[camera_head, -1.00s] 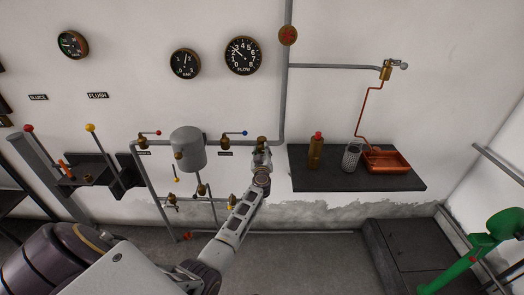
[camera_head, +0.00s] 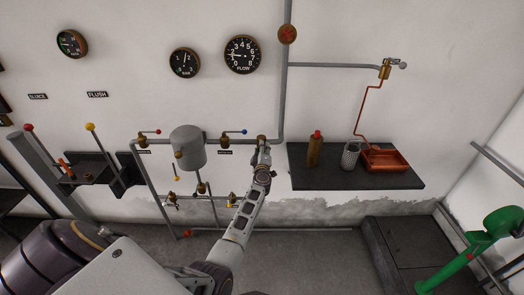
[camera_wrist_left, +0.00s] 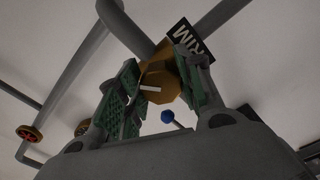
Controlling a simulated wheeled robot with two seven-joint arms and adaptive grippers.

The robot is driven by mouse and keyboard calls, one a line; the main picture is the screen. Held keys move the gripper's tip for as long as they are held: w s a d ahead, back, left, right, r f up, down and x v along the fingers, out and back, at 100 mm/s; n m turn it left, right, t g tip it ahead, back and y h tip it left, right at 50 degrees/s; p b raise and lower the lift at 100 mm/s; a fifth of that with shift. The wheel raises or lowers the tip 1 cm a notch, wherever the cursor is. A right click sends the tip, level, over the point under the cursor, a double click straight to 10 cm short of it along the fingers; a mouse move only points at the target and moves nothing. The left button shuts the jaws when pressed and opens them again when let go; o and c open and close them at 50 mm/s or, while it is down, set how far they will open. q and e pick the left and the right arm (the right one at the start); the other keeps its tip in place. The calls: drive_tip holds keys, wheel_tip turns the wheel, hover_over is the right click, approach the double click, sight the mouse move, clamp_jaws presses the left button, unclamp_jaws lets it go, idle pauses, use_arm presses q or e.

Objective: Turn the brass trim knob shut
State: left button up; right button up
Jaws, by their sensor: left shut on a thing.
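The brass trim knob (camera_head: 261,139) sits at the right end of the pipe run on the wall, mostly covered by my left gripper (camera_head: 262,152) in the head view. In the left wrist view the knob (camera_wrist_left: 163,82) is a faceted brass piece with a white mark. The green-padded fingers of my left gripper (camera_wrist_left: 160,92) are shut on it, one on each side. A dark label ending in "RIM" (camera_wrist_left: 190,38) is just behind it. The flow gauge (camera_head: 242,55) above has its needle pointing left, at a low reading. My right gripper is not in view.
A blue-tipped lever valve (camera_head: 234,134) is close to the left of the knob, and a grey tank (camera_head: 187,148) is farther left.

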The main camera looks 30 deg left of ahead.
use_arm(q)
drive_tip(key=n, duration=0.3)
drive_tip(key=n+b, duration=0.1)
drive_tip(key=n, duration=0.4)
drive_tip(key=shift+b, duration=0.3)
drive_tip(key=shift+n, duration=1.2)
drive_tip(key=o, duration=1)
drive_tip(key=shift+r, duration=0.1)
drive_tip(key=shift+o, duration=0.2)
